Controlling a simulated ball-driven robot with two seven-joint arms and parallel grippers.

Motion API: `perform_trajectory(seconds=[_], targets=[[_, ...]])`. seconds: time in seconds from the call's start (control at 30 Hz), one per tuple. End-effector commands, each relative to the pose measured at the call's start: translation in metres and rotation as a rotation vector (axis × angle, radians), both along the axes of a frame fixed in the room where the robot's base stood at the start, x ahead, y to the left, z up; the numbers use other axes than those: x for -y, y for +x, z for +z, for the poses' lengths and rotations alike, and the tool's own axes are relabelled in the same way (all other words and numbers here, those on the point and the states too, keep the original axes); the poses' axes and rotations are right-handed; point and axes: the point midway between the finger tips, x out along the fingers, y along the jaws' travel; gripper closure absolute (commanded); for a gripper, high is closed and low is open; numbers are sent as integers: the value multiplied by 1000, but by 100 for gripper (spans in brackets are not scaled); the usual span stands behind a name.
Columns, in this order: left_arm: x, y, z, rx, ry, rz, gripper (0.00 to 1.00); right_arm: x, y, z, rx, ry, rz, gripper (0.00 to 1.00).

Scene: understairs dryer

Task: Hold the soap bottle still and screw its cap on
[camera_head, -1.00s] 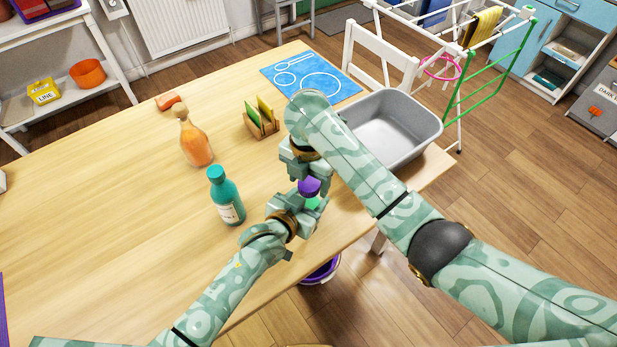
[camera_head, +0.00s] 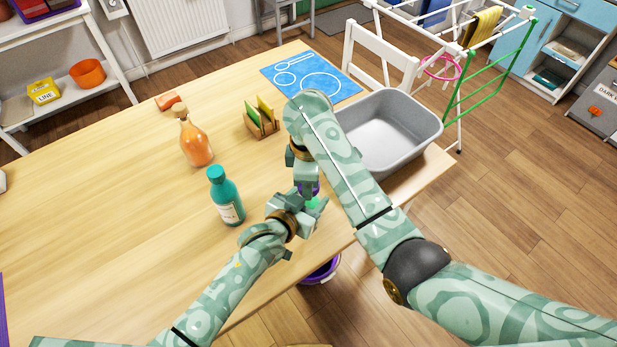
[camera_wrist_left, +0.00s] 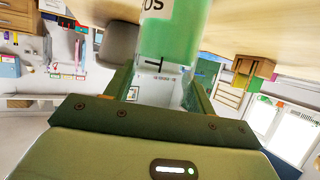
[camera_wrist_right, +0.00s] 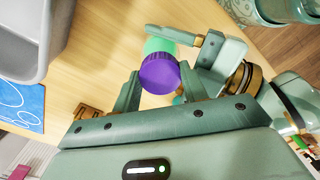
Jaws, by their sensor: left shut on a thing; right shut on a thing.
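The green soap bottle (camera_head: 313,203) is mostly hidden between my grippers near the table's front right edge. Its green side with part of a white label fills the top of the left wrist view (camera_wrist_left: 172,35). My left gripper (camera_head: 304,206) is shut on the bottle. The ribbed purple cap (camera_wrist_right: 160,75) sits at the end of the green bottle (camera_wrist_right: 158,46) in the right wrist view. My right gripper (camera_head: 308,184) is shut on the cap, from the opposite side to my left gripper. I cannot tell how far the cap is threaded.
A teal bottle (camera_head: 227,197) and an orange bottle (camera_head: 195,142) stand to the left. A wooden rack (camera_head: 262,126) stands behind, with a blue mat (camera_head: 312,76) further back. A grey basin (camera_head: 390,135) lies close right of my right arm. The table's left part is clear.

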Motion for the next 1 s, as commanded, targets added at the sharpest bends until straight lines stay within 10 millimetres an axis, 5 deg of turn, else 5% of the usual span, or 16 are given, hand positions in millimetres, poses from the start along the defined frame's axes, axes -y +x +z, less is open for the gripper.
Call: perform_trajectory(seconds=[0.27,0.3,0.37,0.87,1.0], targets=[[3,-2,0,-2,-1,-5,100,-1,1,1,3,4,-14,85],[3,-2,0,-2,-1,-5,100,-1,1,1,4,5,-14,46],[3,-2,0,-2,-1,-5,100,-1,1,1,3,5,-13,36],[-1,1,-1,-1,2,2,100,-3,-1,1,-2,6,-6,36],[-2,1,-1,-2,3,3,100,-5,-1,16,-1,11,-5,36]])
